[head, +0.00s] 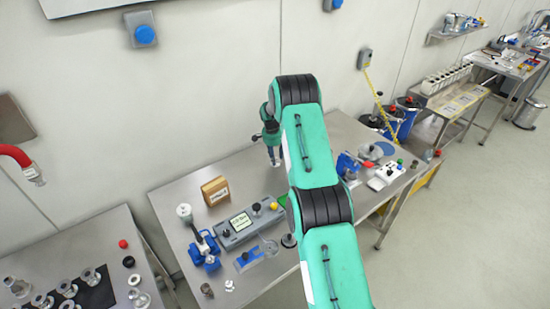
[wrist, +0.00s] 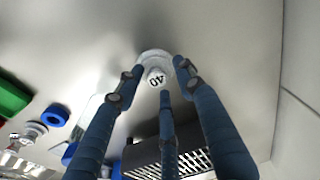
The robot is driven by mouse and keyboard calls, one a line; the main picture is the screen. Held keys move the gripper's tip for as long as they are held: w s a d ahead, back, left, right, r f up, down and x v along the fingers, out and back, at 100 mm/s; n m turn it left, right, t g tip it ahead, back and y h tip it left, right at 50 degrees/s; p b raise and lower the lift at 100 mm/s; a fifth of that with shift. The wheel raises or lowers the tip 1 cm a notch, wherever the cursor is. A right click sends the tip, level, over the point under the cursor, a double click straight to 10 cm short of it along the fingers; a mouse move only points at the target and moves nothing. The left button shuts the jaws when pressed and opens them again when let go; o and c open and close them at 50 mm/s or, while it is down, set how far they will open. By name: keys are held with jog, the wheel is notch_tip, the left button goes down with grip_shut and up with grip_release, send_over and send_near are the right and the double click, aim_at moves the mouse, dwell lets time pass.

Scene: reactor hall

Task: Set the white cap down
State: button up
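The white cap (wrist: 155,62) is a small round piece with a wider rim and a "40" mark. In the wrist view it sits between the three blue fingers of my gripper (wrist: 160,76), whose tips are closed in against its sides. In the head view my gripper (head: 272,148) points down over the back of the steel table (head: 235,168), with a white bit of the cap (head: 277,163) at its tips. The cap is at or very near the tabletop; I cannot tell whether it touches. My arm hides part of the table.
A brown box (head: 215,191), a grey instrument (head: 250,222) and a blue stand (head: 203,248) are on the table to the left. A white device (head: 385,175) and blue parts (head: 347,165) are to the right. The wall is close behind. Bare tabletop surrounds the cap.

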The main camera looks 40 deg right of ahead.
notch_tip(320, 180, up, 12)
jog(key=a, duration=0.1)
jog(key=shift+a+b, duration=0.2)
jog(key=shift+b, duration=0.1)
dwell(0.4)
jog(key=shift+s, duration=0.1)
dwell(0.3)
jog(key=shift+r, duration=0.15)
